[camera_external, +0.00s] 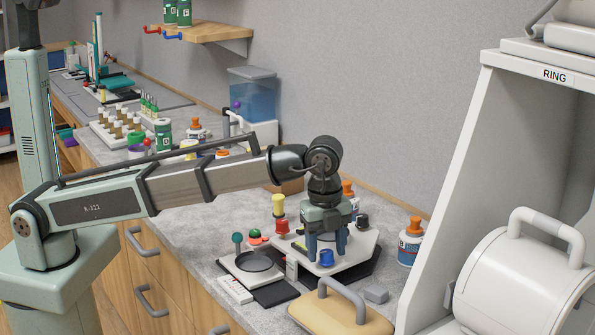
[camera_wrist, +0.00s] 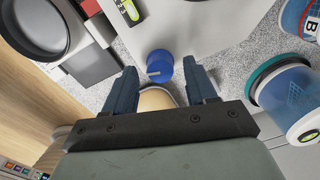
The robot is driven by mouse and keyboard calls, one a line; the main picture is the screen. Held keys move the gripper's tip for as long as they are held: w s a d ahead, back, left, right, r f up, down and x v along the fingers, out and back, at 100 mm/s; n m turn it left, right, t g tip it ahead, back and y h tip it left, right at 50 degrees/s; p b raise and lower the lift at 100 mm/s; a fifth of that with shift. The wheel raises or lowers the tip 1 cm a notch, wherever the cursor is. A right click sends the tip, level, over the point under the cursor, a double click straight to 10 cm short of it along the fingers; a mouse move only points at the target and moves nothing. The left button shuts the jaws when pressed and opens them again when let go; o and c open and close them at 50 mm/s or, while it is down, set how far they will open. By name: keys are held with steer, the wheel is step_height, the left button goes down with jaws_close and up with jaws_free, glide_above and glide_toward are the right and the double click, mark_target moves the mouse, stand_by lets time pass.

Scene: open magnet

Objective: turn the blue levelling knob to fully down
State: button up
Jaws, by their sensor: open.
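The blue levelling knob (camera_external: 327,258) stands at the front corner of a pale grey instrument plate (camera_external: 363,244). In the wrist view the knob (camera_wrist: 160,64) is round, with a pale mark on its face pointing left. My gripper (camera_external: 327,252) points down over the front of the plate, its two blue fingers apart. In the wrist view my gripper (camera_wrist: 163,76) has nothing between its fingers but a view of the knob, which appears just beyond the tips, between them. I cannot tell whether a finger touches it.
Red (camera_external: 282,228), yellow (camera_external: 278,204) and black (camera_external: 362,222) knobs stand around the plate. A balance with a dark pan (camera_external: 253,263) is left. A tan lid with a handle (camera_external: 340,316) lies in front. A labelled bottle (camera_external: 410,243) and a large white machine (camera_external: 478,125) are right.

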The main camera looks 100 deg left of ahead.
mark_target(323, 253)
step_height(323, 253, up, 13)
steer(key=shift+s+d, duration=0.25)
steer(key=shift+r, duration=0.1)
stand_by(0.3)
